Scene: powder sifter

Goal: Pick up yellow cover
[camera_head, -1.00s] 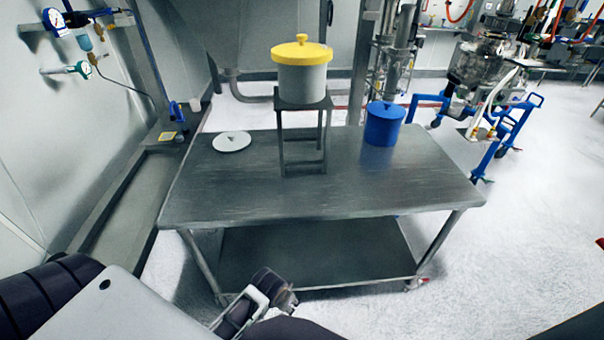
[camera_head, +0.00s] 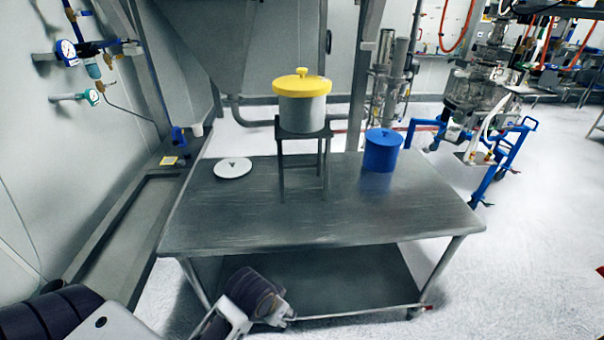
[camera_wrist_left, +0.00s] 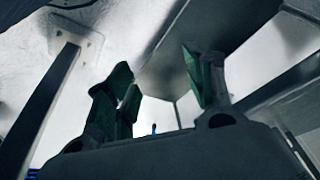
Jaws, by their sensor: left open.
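The yellow cover (camera_head: 302,87) is a round lid with a small knob. It sits on top of a grey-white pot (camera_head: 303,115), which stands on a small metal stand (camera_head: 327,152) on the steel table. My left gripper (camera_head: 286,316) is low in front of the table, well below and away from the cover. In the left wrist view its two green-tipped fingers (camera_wrist_left: 160,85) are apart with nothing between them. The cover does not show in the left wrist view. My right gripper is not in view.
The steel table (camera_head: 330,220) has a lower shelf (camera_head: 350,283). A white lid (camera_head: 233,168) lies at its left and a blue container (camera_head: 381,152) stands at its right. The table's front half is clear. A large metal hopper (camera_head: 225,50) stands behind.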

